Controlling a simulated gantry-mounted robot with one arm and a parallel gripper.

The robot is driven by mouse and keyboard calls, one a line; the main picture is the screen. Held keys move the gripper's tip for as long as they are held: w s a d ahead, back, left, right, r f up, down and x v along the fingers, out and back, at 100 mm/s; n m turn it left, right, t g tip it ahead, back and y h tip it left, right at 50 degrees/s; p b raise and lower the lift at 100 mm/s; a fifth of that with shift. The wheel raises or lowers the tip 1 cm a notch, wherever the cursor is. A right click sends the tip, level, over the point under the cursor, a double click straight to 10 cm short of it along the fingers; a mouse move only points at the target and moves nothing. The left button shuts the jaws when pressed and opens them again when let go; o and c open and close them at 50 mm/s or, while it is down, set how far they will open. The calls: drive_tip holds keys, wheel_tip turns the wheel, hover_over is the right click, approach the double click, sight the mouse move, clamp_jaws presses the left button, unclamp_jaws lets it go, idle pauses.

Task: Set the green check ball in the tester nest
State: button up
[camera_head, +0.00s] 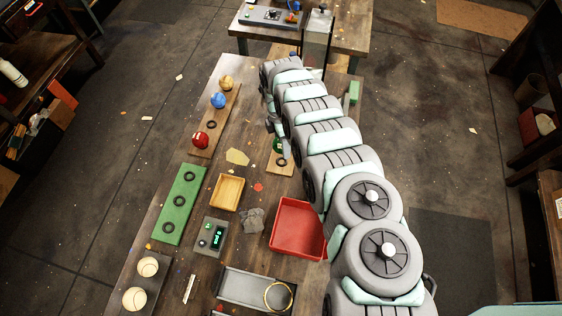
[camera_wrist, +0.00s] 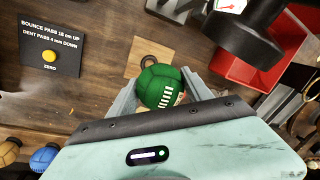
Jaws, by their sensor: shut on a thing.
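My gripper (camera_wrist: 165,92) is shut on the green check ball (camera_wrist: 160,86), a dark green leather ball with white lacing, held between its two grey fingers. A small pale wooden board (camera_wrist: 146,54) shows below and beyond the ball; the gap between them cannot be judged. In the head view the green ball (camera_head: 277,145) is a small patch beside my arm, close to the small board (camera_head: 273,168) with a black ring. A black panel (camera_wrist: 62,42) with bounce and dent pass limits and a yellow zero button lies left in the wrist view.
A black cylindrical part (camera_wrist: 242,32) and a red tray (camera_wrist: 238,70) stand at the upper right of the wrist view. Red (camera_head: 200,139), blue (camera_head: 218,100) and tan (camera_head: 226,82) balls sit on a board at left. A green ringed strip (camera_head: 179,204) lies nearer.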

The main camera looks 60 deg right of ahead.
wheel_tip(320, 180, down, 9)
drive_tip(key=b, duration=0.7)
drive_tip(key=shift+d, duration=0.1)
drive_tip(key=shift+f, duration=0.15)
drive_tip(key=o, duration=1.5)
drive_tip(key=r, duration=0.4)
drive_tip(key=w+d+r, duration=0.1)
drive_tip(key=r, duration=0.7)
drive_tip(key=shift+w+d, duration=0.25)
drive_tip(key=shift+w, duration=0.05)
drive_tip(key=shift+r, duration=0.1)
